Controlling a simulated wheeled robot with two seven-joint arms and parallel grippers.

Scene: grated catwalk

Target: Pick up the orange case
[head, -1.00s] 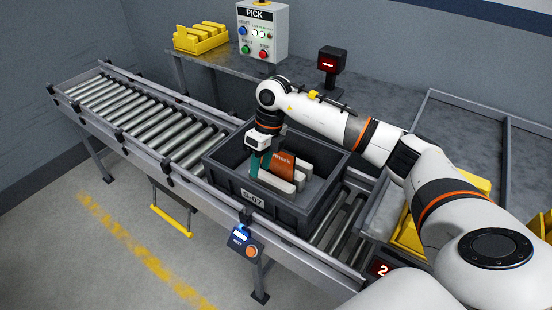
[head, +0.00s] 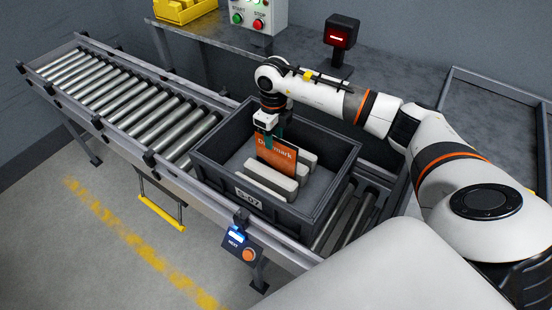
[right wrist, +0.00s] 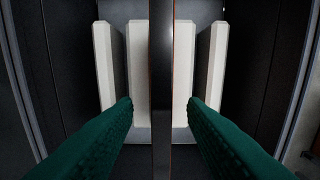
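The orange case (head: 277,157), printed with white lettering, stands upright between pale dividers in the dark grey crate (head: 290,218) labelled S-07. My right gripper (head: 268,136) is at the case's upper edge, with teal fingers pointing down and hiding part of its lettering. In the right wrist view the case (right wrist: 161,80) shows edge-on as a thin dark strip. The open fingers (right wrist: 160,101) are on either side of it, with a visible gap on each side. My left gripper is not in view.
The crate sits on a roller conveyor (head: 135,103) with side rails. A small control box (head: 241,243) hangs on the front rail.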

